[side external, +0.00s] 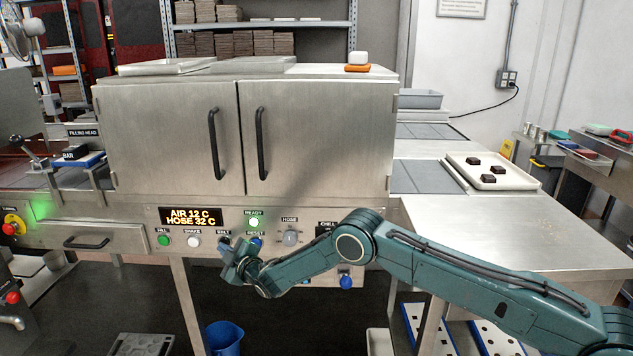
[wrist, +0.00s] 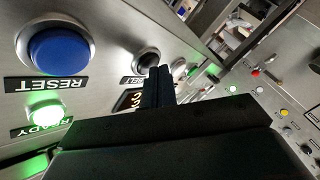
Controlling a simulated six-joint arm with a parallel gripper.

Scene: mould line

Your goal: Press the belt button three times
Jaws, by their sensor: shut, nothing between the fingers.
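The belt button (wrist: 146,60) is a dark round button in a silver ring in the wrist view, with its label partly covered by my fingers. My gripper (wrist: 159,80) is shut and empty. Its fingertips overlap the lower right of the button in this view; I cannot tell whether they touch it. In the side external view my gripper (side external: 234,250) is at the control panel (side external: 340,215), below the BELT label (side external: 223,232), and mostly hides the button there.
The blue reset button (wrist: 60,50) is beside the belt button, also seen near my gripper in the side view. The green READY lamp (side external: 253,222) is lit. White SHAKE (side external: 194,242) and green FILL (side external: 163,240) buttons are left. A tray of chocolates (side external: 520,180) stands at right.

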